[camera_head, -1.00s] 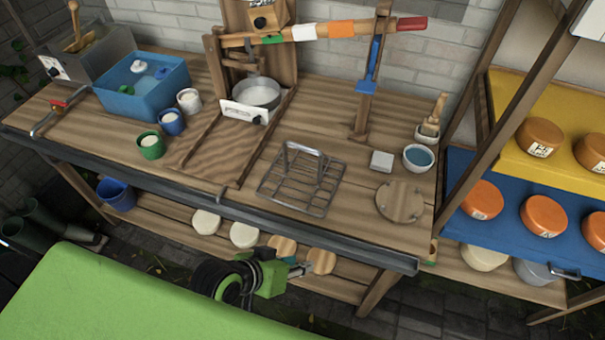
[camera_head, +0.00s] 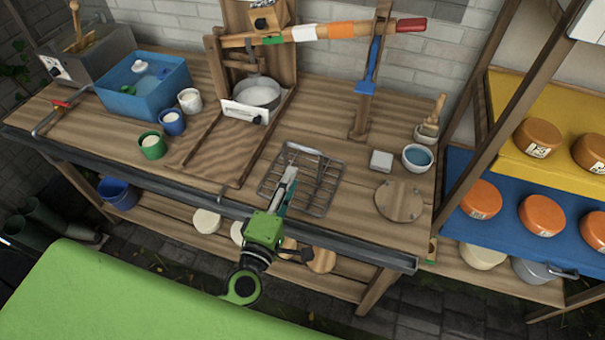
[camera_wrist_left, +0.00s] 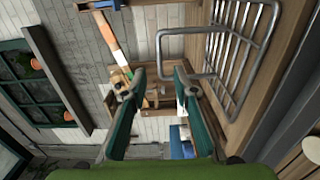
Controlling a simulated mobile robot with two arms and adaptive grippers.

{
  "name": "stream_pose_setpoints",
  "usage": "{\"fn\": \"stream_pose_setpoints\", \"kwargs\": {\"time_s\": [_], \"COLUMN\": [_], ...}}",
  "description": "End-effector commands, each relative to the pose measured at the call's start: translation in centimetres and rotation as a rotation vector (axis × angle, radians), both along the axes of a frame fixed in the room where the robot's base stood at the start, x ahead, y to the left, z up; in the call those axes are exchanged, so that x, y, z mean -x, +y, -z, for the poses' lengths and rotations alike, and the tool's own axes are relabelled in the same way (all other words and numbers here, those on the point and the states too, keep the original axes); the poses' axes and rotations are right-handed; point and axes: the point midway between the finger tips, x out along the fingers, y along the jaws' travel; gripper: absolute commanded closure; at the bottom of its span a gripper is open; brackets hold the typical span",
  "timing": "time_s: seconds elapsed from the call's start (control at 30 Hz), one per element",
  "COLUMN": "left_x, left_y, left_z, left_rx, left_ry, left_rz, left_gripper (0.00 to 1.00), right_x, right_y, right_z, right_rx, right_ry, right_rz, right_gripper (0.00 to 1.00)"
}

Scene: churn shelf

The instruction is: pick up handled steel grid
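The handled steel grid (camera_head: 318,195), a wire rack with a raised bar handle, lies flat on the wooden worktop near its front edge. My left gripper (camera_head: 289,177) is over the grid's left part beside the handle, covering some of its wires. In the left wrist view, its two fingers (camera_wrist_left: 160,78) are open. The grid (camera_wrist_left: 240,50) is at the upper right there, and its handle's bar (camera_wrist_left: 158,52) appears between the fingertips in the picture. I cannot tell whether they touch. My right gripper is not in view.
A round wooden board (camera_head: 399,202), a small white block (camera_head: 381,160) and a blue-filled bowl (camera_head: 417,158) stand right of the grid. A wooden press with a steel pot (camera_head: 257,92) is behind. Cups and a blue basin (camera_head: 145,90) are at left.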

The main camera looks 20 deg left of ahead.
Motion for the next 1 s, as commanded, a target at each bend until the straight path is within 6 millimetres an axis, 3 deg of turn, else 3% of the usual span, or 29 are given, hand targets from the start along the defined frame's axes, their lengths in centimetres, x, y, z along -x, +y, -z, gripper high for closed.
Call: {"fn": "stream_pose_setpoints", "kwargs": {"time_s": [0.1,0.3,0.53,0.8,1.0], "left_x": [-2.7,-5.7,-7.3,-11.0,-11.7], "left_y": [-0.1,-0.2,0.0,0.4,0.4], "left_z": [-0.5,-0.3,-0.3,-0.3,-0.1], "left_rx": [0.0,-0.002,-0.004,-0.004,-0.003], "left_ry": [-0.003,-0.002,-0.002,-0.002,-0.001], "left_rz": [0.001,0.002,0.003,0.003,0.003], "left_gripper": [0.73,0.73,0.73,0.73,0.73], "right_x": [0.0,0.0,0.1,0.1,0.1], "right_y": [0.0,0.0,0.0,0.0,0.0], "right_z": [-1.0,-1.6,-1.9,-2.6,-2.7], "right_rx": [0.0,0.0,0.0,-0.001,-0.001], "right_ry": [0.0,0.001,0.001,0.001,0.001], "right_rz": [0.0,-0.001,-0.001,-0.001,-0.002], "right_gripper": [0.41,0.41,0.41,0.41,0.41]}}
